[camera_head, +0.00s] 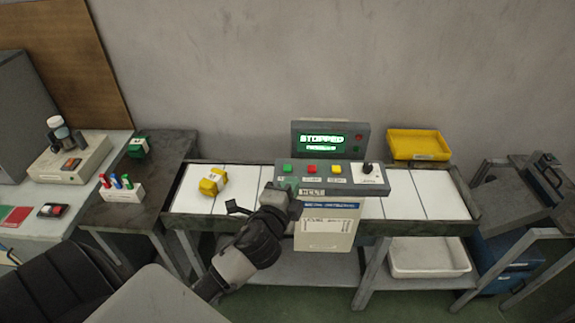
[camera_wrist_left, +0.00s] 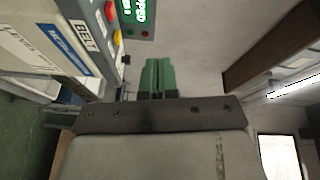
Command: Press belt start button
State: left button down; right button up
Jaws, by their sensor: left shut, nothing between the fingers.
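The grey control panel (camera_head: 325,180) stands at the front of the belt, with a green button (camera_head: 287,168), a red button (camera_head: 311,169), a yellow button (camera_head: 335,169) and a black knob (camera_head: 367,168). Its display (camera_head: 323,139) reads STOPPED in green. My left gripper (camera_head: 287,184) is at the panel's left front, just below the green button in the picture. In the left wrist view its green fingers (camera_wrist_left: 158,78) are together and empty, beside the panel. The green button cannot be made out there, so contact cannot be told. My right gripper is out of view.
A yellow item (camera_head: 213,181) lies on the white belt (camera_head: 428,194) left of the panel. A yellow tray (camera_head: 418,144) stands behind the belt at right. A white bin (camera_head: 430,257) sits on the lower shelf. A side table with small items is at left.

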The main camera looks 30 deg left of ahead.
pick_arm(q)
jog(key=w+d+r+m+t+h, duration=0.2)
jog(key=w+r+m+t+h, duration=0.25)
jog(key=r+m, duration=0.35)
jog(key=m+g+h, duration=0.3)
jog(key=m+g, duration=1)
jog(key=m, duration=1.5)
send_over(288, 168)
notch_tip(288, 168, down, 4)
jog(key=shift+s, duration=0.1)
jog(key=shift+f, duration=0.2)
notch_tip(288, 168, down, 8)
jog(key=b, duration=0.4)
jog(key=shift+f+b, duration=0.3)
jog(key=shift+b, duration=0.15)
